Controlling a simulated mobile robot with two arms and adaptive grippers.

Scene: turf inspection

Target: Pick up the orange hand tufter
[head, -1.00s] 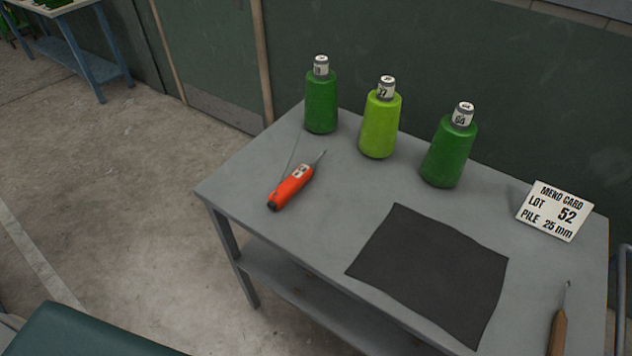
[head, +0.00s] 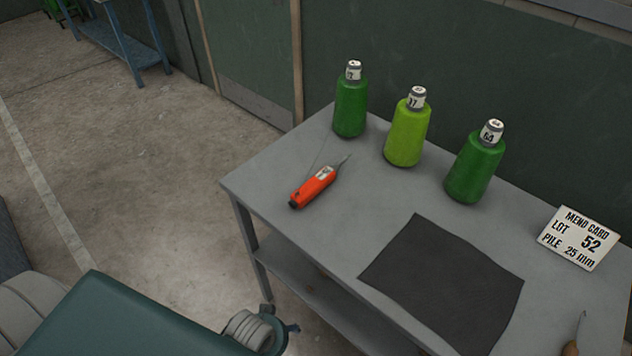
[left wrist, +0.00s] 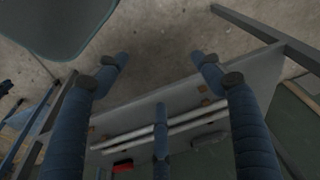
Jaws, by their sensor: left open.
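The orange hand tufter (head: 314,187) lies on the left part of the grey table (head: 262,172). Its thin metal needle points up and right, toward the cones, and its dark butt end is nearer the table's left front edge. A thin dark line runs beside it on the tabletop. My left gripper (left wrist: 161,66) shows in the left wrist view with its blue fingers spread and nothing between them. In the head view, part of my left arm is at the bottom left, below and in front of the table, apart from the tufter. My right gripper is not in view.
Two dark green cones (head: 350,106) (head: 474,168) and a lime green cone (head: 407,134) stand behind the tufter. A dark mat (head: 445,285), a card (head: 579,238) and a wooden-handled hook (head: 572,348) are to the right. A lower shelf (head: 300,280) runs under the tabletop.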

